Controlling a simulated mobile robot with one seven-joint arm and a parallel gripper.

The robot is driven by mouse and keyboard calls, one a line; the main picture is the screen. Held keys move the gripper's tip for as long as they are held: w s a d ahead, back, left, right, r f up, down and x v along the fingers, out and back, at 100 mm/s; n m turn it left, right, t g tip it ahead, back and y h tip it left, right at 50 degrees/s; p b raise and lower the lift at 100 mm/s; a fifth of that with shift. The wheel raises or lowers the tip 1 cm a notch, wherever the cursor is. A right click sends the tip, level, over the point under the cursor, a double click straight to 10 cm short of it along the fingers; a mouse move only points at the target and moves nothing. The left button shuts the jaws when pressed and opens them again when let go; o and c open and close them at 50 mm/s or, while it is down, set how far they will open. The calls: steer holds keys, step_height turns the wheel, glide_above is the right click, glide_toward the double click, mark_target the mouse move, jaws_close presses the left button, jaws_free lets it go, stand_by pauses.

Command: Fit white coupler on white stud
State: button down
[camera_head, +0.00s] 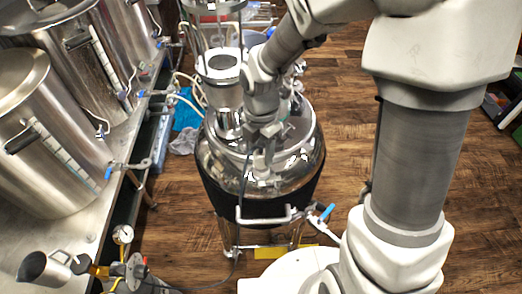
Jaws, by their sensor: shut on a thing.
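My gripper (262,160) points down over the shiny domed lid of the steel vessel (215,160) in the middle of the view. It is shut on a small pale piece low between its fingers, which I take to be the white coupler. The piece is mostly hidden by the fingers and too small to make out clearly. I cannot pick out the white stud among the pale fittings and reflections on the lid. I cannot tell whether the coupler touches it.
Large steel kettles (45,130) stand on a steel bench (75,235) at the left, with blue-handled valves. A steel jug (45,268) and a gauge (122,234) are at the lower left. A steel cylinder (222,85) rises behind the lid. Wood floor (345,120) is open to the right.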

mark_target(261, 151)
steer(key=shift+f+b, duration=0.35)
steer(key=shift+f, duration=0.2)
steer(key=c, duration=0.6)
jaws_free()
step_height(261, 151, up, 11)
steer(key=p, duration=1)
steer(key=shift+r, duration=0.1)
